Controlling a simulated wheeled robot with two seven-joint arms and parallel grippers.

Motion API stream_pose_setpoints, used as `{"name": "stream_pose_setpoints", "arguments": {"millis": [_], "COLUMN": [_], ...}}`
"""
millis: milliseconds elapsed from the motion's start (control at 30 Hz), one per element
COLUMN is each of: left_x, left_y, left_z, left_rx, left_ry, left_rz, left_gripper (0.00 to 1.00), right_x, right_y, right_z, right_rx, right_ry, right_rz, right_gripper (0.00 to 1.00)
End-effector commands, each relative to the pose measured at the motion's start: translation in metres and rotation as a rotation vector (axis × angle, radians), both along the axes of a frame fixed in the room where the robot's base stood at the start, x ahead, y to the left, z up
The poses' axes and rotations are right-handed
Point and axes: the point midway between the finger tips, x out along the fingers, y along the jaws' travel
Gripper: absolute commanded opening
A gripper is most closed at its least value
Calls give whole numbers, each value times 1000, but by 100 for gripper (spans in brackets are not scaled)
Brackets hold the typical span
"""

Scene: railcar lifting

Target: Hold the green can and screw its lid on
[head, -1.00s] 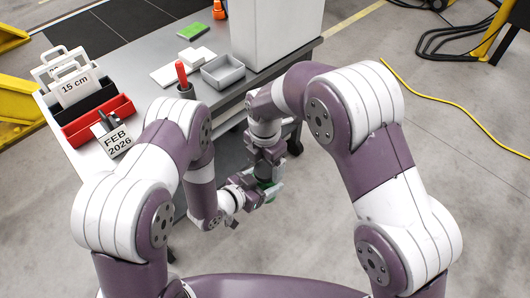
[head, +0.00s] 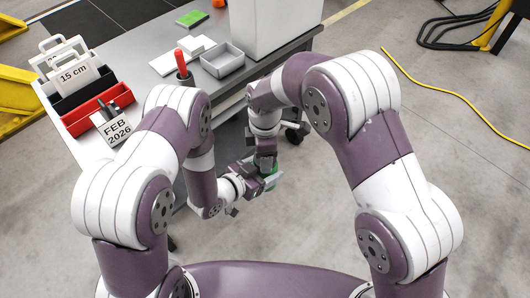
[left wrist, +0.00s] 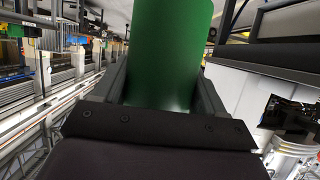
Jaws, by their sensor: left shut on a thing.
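The green can (head: 271,183) is partly hidden between my two grippers in the head view. In the left wrist view the can (left wrist: 170,50) fills the space between the fingers, with its top end out of frame. My left gripper (head: 262,186) is shut around the can from the left. My right gripper (head: 266,168) points down from above, right over the can. Its fingers are too small and covered to tell open from shut. I cannot make out the lid; it is hidden by my right gripper or out of view.
The grey worktable (head: 150,35) lies ahead and left of the can. It bears a red-handled tool (head: 181,64), a grey tray (head: 222,60), a green block (head: 192,18), a red bin (head: 97,108) and a date sign (head: 116,128). A yellow cable (head: 440,105) crosses the open floor at right.

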Motion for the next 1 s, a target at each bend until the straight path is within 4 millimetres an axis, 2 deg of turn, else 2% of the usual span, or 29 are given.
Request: {"name": "stream_pose_setpoints", "arguments": {"millis": [133, 400, 433, 500, 900, 1000], "left_x": [0, 0, 0, 0, 2, 2], "left_y": [0, -1, -1, -1, 0, 0], "left_z": [0, 0, 0, 0, 1, 1], "left_rx": [0, 0, 0, 0, 0, 0], "left_ry": [-1, -1, -1, -1, -3, -3], "left_rz": [-3, -3, -3, -3, 1, 2], "left_gripper": [0, 0, 0, 0, 0, 0], "right_x": [0, 1, 1, 0, -2, -1], "right_y": [0, 1, 1, 1, 1, 1], "right_z": [0, 0, 0, 0, 0, 8], "right_rx": [1, 2, 2, 2, -1, 0], "right_ry": [-2, -3, -3, -2, 4, 2], "right_rz": [-177, -191, -190, -190, -188, -188], "right_gripper": [22, 22, 68, 84, 84, 84]}}
